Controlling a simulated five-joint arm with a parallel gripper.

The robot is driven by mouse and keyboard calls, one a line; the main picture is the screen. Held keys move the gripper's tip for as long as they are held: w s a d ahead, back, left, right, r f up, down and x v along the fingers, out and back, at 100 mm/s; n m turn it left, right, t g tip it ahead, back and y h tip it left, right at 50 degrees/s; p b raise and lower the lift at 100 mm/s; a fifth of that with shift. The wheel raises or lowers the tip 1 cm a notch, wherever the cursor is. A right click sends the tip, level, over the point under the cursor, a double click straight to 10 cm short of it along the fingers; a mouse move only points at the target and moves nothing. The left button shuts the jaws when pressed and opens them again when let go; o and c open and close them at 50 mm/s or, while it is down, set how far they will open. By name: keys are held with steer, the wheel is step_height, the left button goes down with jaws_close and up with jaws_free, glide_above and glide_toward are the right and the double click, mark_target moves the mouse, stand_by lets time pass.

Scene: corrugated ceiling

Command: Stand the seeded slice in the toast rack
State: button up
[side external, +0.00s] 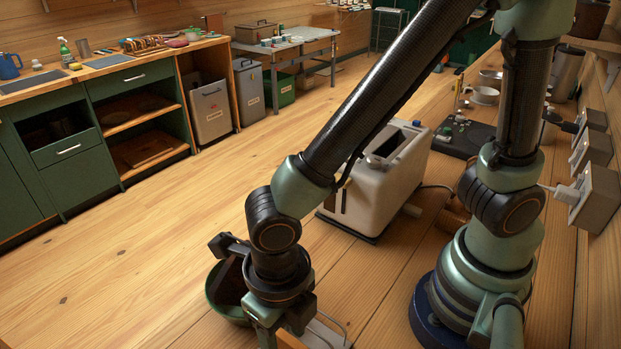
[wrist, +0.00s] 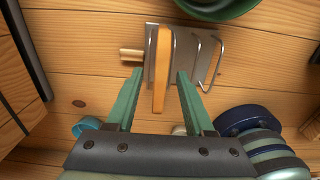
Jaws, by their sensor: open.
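The slice (wrist: 161,52) shows in the wrist view as a tan slab seen edge-on; no seeds can be made out. It appears to stand upright at the left part of the toast rack (wrist: 210,78), a metal plate with wire loops. My gripper (wrist: 159,77) is open, with one green finger on each side of the slice's near end and gaps between. In the side view, a tan edge of the slice (side external: 288,341) shows under my gripper at the bottom edge. The rack (side external: 325,333) is partly cut off there. Whether the slice is fully seated between wires is unclear.
A green bowl (side external: 226,308) stands just left of my gripper and shows at the top of the wrist view (wrist: 222,10). A wooden peg (wrist: 131,55) sticks out left of the rack. A white toaster (side external: 375,190) stands behind my arm. Wooden surface at left is clear.

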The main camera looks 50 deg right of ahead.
step_height(320, 180, up, 11)
stand_by(0.3)
steer(key=shift+r, duration=3.9)
steer(key=w+d+f+m+t, duration=0.1)
steer(key=w+d+m, duration=0.4)
steer(key=d+m, duration=0.7)
steer(key=w+d+f+m+t, duration=0.1)
steer(key=w+d+m+t, duration=0.3)
steer(key=d+m, duration=0.8)
steer(key=m, duration=1.2)
steer(key=shift+w+d+t, duration=0.25)
steer(key=shift+w+t, duration=0.05)
steer(key=shift+w, duration=0.1)
